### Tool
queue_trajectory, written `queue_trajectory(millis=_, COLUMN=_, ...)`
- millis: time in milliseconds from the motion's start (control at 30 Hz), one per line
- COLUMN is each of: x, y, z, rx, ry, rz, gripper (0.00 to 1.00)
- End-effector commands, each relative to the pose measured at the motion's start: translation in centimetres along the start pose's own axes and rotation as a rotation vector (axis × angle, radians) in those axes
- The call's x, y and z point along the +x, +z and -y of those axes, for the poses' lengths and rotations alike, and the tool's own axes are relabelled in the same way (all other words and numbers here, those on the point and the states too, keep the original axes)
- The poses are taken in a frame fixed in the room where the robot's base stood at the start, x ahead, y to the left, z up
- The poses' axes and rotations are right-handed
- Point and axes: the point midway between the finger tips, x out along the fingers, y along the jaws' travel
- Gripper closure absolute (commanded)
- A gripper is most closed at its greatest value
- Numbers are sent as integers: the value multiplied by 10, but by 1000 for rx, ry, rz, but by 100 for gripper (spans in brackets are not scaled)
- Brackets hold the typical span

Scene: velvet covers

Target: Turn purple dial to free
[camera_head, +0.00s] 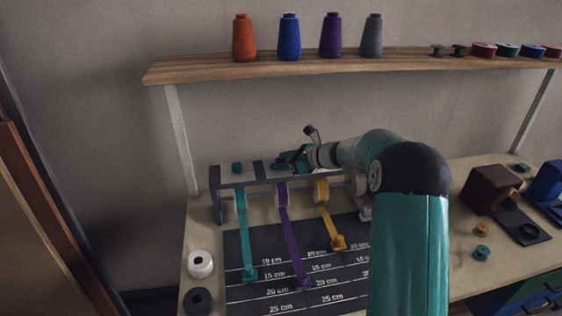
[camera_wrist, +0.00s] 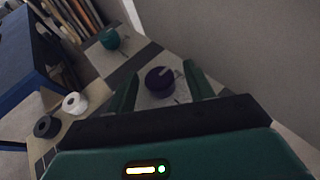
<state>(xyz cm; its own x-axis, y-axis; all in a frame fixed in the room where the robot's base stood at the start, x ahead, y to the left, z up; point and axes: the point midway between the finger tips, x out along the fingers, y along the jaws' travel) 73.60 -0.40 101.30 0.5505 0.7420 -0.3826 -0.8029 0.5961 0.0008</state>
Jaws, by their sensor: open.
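The purple dial (camera_wrist: 159,80) shows in the wrist view as a dark round knob with a thin pale mark on top, on a grey-and-white panel. My gripper (camera_wrist: 160,84) is open, with one teal finger to each side of the dial in the picture. I see no finger touching it, and cannot tell the height gap. In the head view my gripper (camera_head: 287,160) is over the top of the ribbon rack (camera_head: 225,183) and hides the purple dial. The purple ribbon (camera_head: 290,240) hangs down from its roll onto the mat. I cannot read a free mark.
A teal dial (camera_head: 237,167) is left on the rack, also in the wrist view (camera_wrist: 112,39). Teal (camera_head: 243,235) and yellow (camera_head: 330,225) ribbons flank the purple one. A shelf (camera_head: 210,71) with spools is above. White (camera_head: 200,263) and black (camera_head: 198,300) rolls stand front left.

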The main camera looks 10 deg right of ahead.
Motion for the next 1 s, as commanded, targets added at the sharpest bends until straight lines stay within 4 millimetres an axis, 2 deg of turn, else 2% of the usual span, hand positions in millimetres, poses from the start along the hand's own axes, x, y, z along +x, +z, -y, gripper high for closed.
queue_trajectory(millis=400, x=-86, y=1, z=1, rx=-1, ry=-5, rz=0, gripper=47)
queue_trajectory(millis=600, x=-120, y=0, z=1, rx=0, ry=-3, rz=0, gripper=47)
queue_trajectory(millis=767, x=-130, y=0, z=0, rx=-1, ry=0, rz=0, gripper=47)
queue_trajectory(millis=1000, x=-130, y=0, z=0, rx=-1, ry=0, rz=0, gripper=47)
